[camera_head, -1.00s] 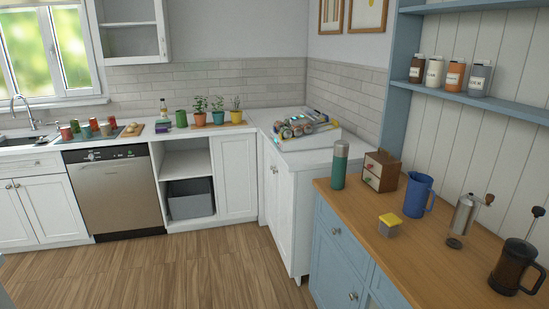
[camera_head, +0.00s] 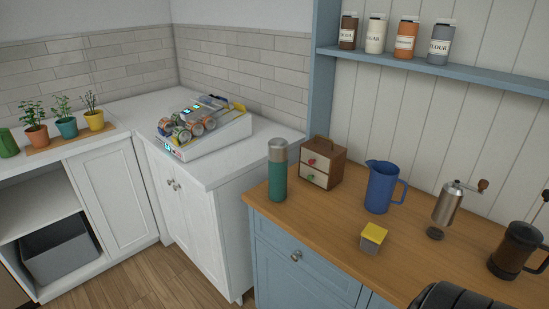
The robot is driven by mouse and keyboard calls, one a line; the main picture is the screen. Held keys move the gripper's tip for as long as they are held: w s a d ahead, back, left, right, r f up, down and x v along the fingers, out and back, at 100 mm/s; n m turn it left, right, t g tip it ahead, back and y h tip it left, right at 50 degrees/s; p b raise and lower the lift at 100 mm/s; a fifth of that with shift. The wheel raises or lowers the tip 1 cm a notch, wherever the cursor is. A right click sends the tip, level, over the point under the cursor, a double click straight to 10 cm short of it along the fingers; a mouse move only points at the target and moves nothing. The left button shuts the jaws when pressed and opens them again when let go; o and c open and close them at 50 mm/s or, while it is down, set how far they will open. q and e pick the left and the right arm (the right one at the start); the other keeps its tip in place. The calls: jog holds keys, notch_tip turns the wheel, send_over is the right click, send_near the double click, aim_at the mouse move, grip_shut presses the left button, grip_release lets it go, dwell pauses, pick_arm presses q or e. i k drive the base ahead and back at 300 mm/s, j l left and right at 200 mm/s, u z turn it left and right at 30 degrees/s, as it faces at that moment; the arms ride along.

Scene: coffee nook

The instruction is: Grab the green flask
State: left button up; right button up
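The green flask (camera_head: 277,178) stands upright near the left end of the wooden counter (camera_head: 330,226). It has a green body and a grey top. Nothing touches it. A small wooden box with two white drawers (camera_head: 322,165) stands just behind it to the right. A black, rounded part of my own body shows at the bottom right edge. Neither of my grippers is in view.
A blue jug (camera_head: 380,187), a yellow-topped small box (camera_head: 373,238), a metal grinder (camera_head: 446,203) and a dark French press (camera_head: 513,250) stand on the counter to the right. Jars (camera_head: 405,38) line the blue shelf. The counter's front left is clear.

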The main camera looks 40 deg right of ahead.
aim_at(278, 148)
jog(key=i+j+z, duration=0.1)
jog(key=i+z, duration=0.2)
jog(key=z, duration=0.15)
jog(key=i+j+z, duration=0.15)
jog(key=z, duration=0.3)
jog(key=i+j+z, duration=0.3)
jog(key=z, duration=0.15)
jog(key=i+j+z, duration=0.2)
jog(key=j+z, duration=0.2)
